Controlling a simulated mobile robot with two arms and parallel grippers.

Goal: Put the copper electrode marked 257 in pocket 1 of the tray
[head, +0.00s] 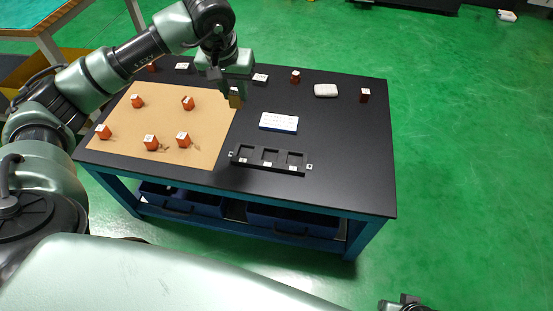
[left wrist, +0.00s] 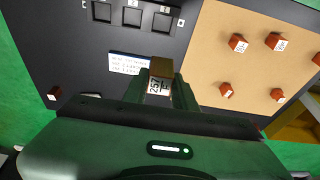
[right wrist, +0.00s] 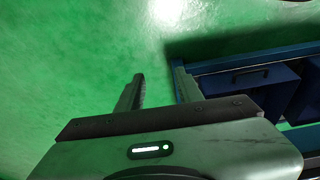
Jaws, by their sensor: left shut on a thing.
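My left gripper (head: 235,92) is shut on a copper-brown block, the electrode (head: 236,101), above the right edge of the tan mat. In the left wrist view the electrode (left wrist: 161,68) sits between the fingertips, and its white label reads 257. The black tray (head: 279,167) lies on the table, to the right of and nearer than the held electrode. It has three pockets in a row, which look empty; their small white labels are too small to read. The tray also shows in the left wrist view (left wrist: 117,14). My right gripper (right wrist: 158,88) is open and empty, over the green floor beside the table.
Several orange-brown blocks (head: 150,142) stand on the tan mat (head: 215,140). A blue-and-white card (head: 278,122) lies behind the tray. A white rounded object (head: 326,90) and dark red blocks (head: 364,95) are farther back. The black tabletop (head: 350,150) right of the tray is clear.

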